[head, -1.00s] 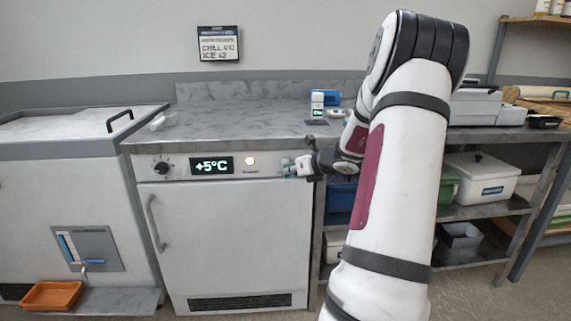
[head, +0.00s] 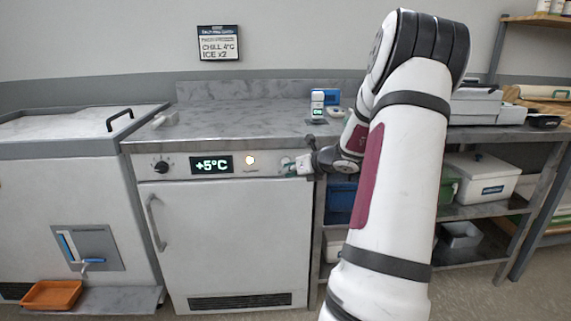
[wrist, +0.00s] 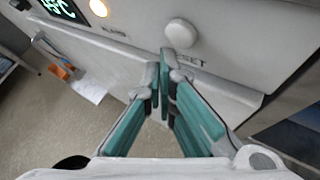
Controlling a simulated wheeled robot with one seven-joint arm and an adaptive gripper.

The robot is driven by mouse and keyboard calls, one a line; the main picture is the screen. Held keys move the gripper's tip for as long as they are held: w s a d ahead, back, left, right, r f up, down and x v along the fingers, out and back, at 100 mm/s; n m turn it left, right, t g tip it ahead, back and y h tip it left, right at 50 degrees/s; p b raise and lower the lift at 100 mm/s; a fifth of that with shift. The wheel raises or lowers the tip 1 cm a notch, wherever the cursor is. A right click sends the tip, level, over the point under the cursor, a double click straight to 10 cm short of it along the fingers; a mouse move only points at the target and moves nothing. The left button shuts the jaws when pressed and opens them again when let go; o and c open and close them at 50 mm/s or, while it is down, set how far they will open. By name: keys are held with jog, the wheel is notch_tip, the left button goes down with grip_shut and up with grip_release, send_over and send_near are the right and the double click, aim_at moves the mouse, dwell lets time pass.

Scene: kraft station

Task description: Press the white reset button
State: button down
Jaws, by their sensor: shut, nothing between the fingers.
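The white reset button (wrist: 180,33) is a round knob on the white front panel of the fridge, above the partly covered "RESET" lettering in the wrist view. My gripper (wrist: 164,64) is shut and empty, with its teal-sided fingers together. The fingertips show just below and left of the button, over the lettering; I cannot tell whether they touch the panel. In the head view my gripper (head: 287,168) is at the right end of the control panel and the button cannot be made out there.
The panel also carries a black dial (head: 161,167), a display (head: 212,165) reading +5°C and a lit amber lamp (head: 250,160). A grey countertop (head: 230,128) overhangs the panel. A shelf with a white bin (head: 482,178) stands right. A chest (head: 60,160) with an orange tray (head: 52,294) stands left.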

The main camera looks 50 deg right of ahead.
jog(key=shift+w, duration=0.1)
jog(key=shift+w+d, duration=0.2)
jog(key=shift+d, duration=0.1)
jog(key=shift+w+d+p, duration=0.3)
jog(key=shift+d+p, duration=0.05)
jog(key=shift+p, duration=0.1)
dwell(0.9)
dwell(0.3)
jog(key=shift+s+a+b, duration=0.3)
jog(key=shift+s+a, duration=0.3)
jog(key=shift+a, duration=0.05)
jog(key=s+a+b, duration=0.1)
jog(key=s+a, duration=0.2)
jog(key=shift+s+a, duration=0.1)
jog(key=shift+a, duration=0.3)
dwell(0.9)
